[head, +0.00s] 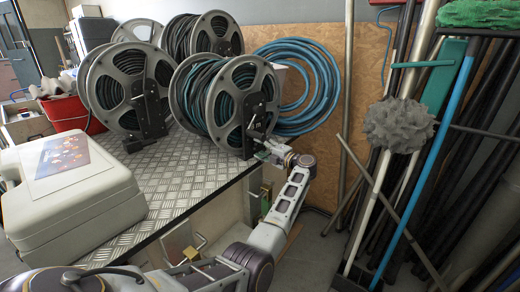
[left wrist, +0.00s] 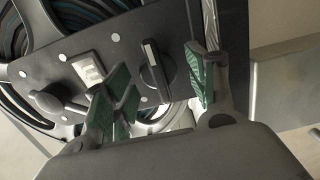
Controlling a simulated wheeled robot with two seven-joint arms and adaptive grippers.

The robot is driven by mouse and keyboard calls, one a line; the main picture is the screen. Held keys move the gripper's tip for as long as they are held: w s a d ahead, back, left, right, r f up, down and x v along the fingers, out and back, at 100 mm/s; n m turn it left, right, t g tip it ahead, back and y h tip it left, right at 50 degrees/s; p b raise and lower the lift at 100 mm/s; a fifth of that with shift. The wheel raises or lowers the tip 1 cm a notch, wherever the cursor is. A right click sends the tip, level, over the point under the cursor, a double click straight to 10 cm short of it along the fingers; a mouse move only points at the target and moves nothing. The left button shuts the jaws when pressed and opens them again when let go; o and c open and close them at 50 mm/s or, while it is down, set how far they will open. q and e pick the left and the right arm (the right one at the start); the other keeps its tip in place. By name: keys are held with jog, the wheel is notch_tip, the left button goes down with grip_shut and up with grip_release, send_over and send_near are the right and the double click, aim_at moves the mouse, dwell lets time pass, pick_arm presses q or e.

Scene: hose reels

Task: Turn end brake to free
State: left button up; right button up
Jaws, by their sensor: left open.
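The end reel (head: 225,103), with blue-green hose, stands at the right end of the plated bench. Its dark bracket plate (left wrist: 112,48) fills much of the left wrist view. A black brake knob (left wrist: 155,66) with a pale line along its ridge sits on this plate. My left gripper (head: 265,150) is at the plate's lower right. In the left wrist view its open green-padded fingers (left wrist: 157,88) flank the knob, with a gap on each side. I cannot tell whether the fingertips reach the knob's depth. My right gripper is not in view.
A white label (left wrist: 88,68) and a round crank handle (left wrist: 48,102) lie left of the knob. Other reels (head: 130,85) stand behind and left. A cream case (head: 75,190) sits at the bench's front. Poles and a mop (head: 398,125) crowd the right.

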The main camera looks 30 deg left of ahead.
pick_arm(q)
jog(key=c, duration=1)
